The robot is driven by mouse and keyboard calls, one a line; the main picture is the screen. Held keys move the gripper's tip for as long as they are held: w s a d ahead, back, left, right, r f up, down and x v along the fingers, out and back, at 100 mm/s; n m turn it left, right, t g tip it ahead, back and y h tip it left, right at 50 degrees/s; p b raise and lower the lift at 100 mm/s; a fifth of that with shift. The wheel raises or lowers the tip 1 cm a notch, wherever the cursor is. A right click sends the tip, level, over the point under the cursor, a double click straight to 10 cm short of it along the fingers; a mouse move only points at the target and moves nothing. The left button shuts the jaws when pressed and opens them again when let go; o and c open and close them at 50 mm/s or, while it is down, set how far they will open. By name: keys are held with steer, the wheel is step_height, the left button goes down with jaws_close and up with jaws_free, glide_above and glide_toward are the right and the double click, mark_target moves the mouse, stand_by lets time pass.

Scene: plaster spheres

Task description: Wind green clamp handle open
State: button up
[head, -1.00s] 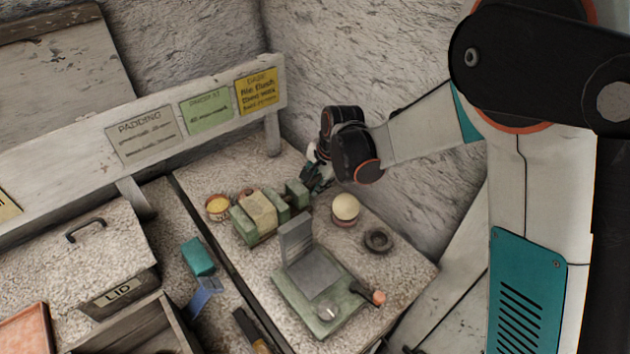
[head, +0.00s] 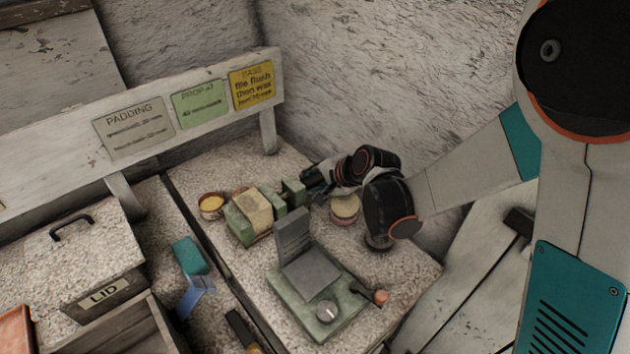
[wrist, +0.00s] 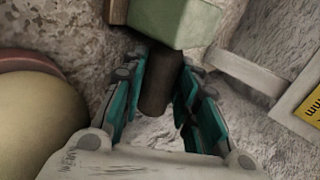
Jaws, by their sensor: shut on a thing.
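The green clamp (head: 245,226) stands on the bench's back part with a tan block (head: 258,211) between its green jaws. Its dark brown handle (wrist: 158,84) sticks out from a green end block (wrist: 175,20) in the wrist view. My gripper (head: 314,183) is at the clamp's right end. In the wrist view its teal fingers (wrist: 160,82) lie on either side of the handle and are shut on it. In the head view the handle is mostly hidden by my gripper.
A cream sphere (wrist: 35,130) on a ring sits close beside my gripper; my arm partly hides it in the head view. A green-based stand (head: 318,300) is in front. A yellow-filled pot (head: 211,204) is left of the clamp. A sign board (head: 135,130) and rough wall rise behind.

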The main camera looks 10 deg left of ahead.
mark_target(314, 178)
steer(key=o, duration=1.1)
steer(key=shift+c, duration=0.2)
steer(key=shift+a+r+g+h+p, duration=0.15)
steer(key=shift+r+g+h+p, duration=0.25)
steer(key=shift+p, duration=0.45)
steer(key=shift+w+a+g+h+p, duration=0.2)
steer(key=shift+g+h+p, duration=0.55)
steer(key=shift+p, duration=0.3)
steer(key=g+h, duration=0.1)
steer(key=g+h+p, duration=0.1)
steer(key=h, duration=0.1)
steer(key=g+h, duration=0.1)
steer(key=shift+w+a+g, duration=0.2)
steer(key=shift+w+g, duration=0.05)
steer(key=shift+g, duration=0.1)
step_height(314, 178, up, 14)
steer(key=p, duration=0.4)
steer(key=shift+s+d+f+p, duration=0.2)
steer(key=shift+s+d+p, duration=0.05)
steer(key=shift+d+p, duration=0.1)
